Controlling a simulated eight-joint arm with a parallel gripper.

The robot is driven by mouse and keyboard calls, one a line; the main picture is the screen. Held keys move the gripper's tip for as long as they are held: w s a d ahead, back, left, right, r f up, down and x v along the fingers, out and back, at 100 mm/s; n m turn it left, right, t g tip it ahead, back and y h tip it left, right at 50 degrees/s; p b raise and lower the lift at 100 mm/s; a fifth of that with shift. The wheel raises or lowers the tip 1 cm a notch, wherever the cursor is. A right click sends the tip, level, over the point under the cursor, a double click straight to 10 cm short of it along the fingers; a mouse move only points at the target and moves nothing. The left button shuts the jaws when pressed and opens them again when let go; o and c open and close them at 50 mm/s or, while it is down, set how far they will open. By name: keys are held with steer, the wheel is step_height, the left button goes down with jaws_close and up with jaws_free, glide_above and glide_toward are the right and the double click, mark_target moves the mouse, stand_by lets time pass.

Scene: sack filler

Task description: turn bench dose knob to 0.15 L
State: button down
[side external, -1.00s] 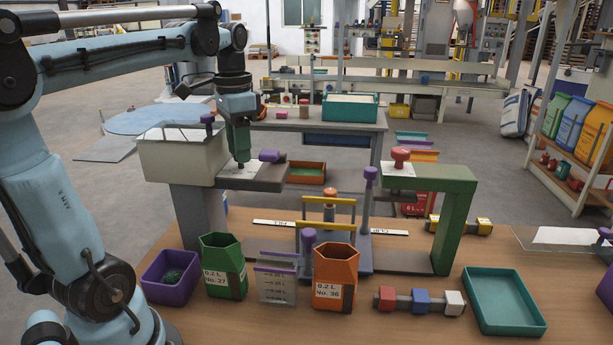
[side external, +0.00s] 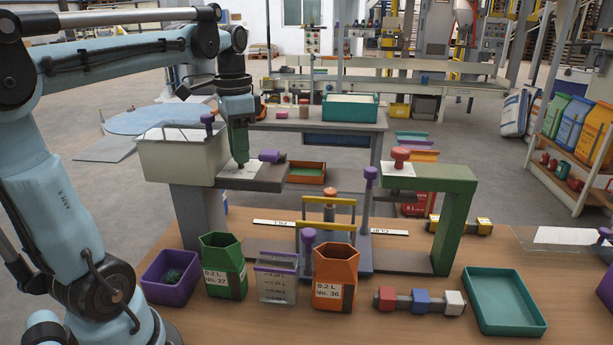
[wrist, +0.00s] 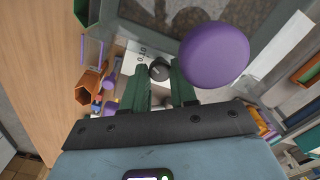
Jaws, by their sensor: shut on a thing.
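The bench dose knob (wrist: 159,69) is a small dark knob with a pale mark on top, seen in the wrist view. It stands on a white scale plate (wrist: 132,66) on which "0.10" can be read; its other markings are hidden or too small. My gripper (wrist: 161,78) points down with its green fingers shut on the knob. In the side external view my gripper (side external: 241,163) is over the white plate (side external: 238,173) on the grey ledge of the filler, and hides the knob. I cannot tell the exact setting.
A purple knob (side external: 270,155) sits close beside my gripper on the ledge, large in the wrist view (wrist: 214,55). The cream hopper (side external: 180,158) stands left of it. Green (side external: 223,268) and orange (side external: 335,275) containers stand on the bench below.

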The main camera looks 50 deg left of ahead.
steer(key=m, duration=0.6)
steer(key=shift+m, duration=0.3)
stand_by(0.4)
steer(key=c, duration=1.2)
jaws_free()
steer(key=shift+o, duration=0.2)
step_height(320, 180, up, 12)
